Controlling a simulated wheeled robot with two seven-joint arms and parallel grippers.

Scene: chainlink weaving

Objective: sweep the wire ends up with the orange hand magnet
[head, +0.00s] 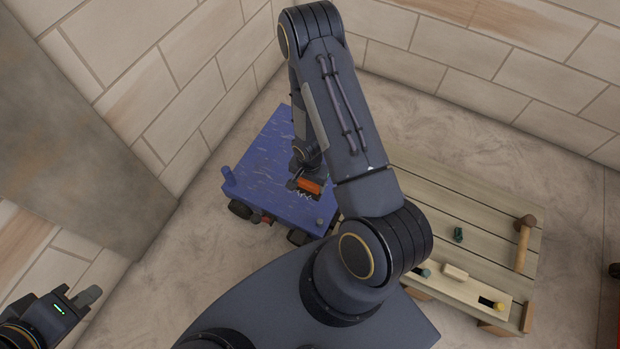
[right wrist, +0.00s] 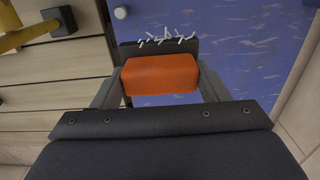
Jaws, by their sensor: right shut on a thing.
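My right gripper (right wrist: 160,86) is shut on the orange hand magnet (right wrist: 158,76). In the head view the magnet (head: 310,186) is held over the blue surface (head: 268,165). The magnet's dark plate (right wrist: 185,47) faces away from my gripper. Several pale wire ends (right wrist: 165,38) show along the plate's far edge; they look stuck to it. Many small light marks are scattered over the blue surface, and I cannot tell which are wire ends. My left gripper (head: 88,298) is at the lower left of the head view, away from the blue surface, and its jaws are unclear.
A slatted wooden table (head: 470,205) stands to the right. It bears a mallet (head: 524,242), a small dark green item (head: 458,234) and a wooden rack (head: 455,288). Brick walls close in the blue surface at the back and left.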

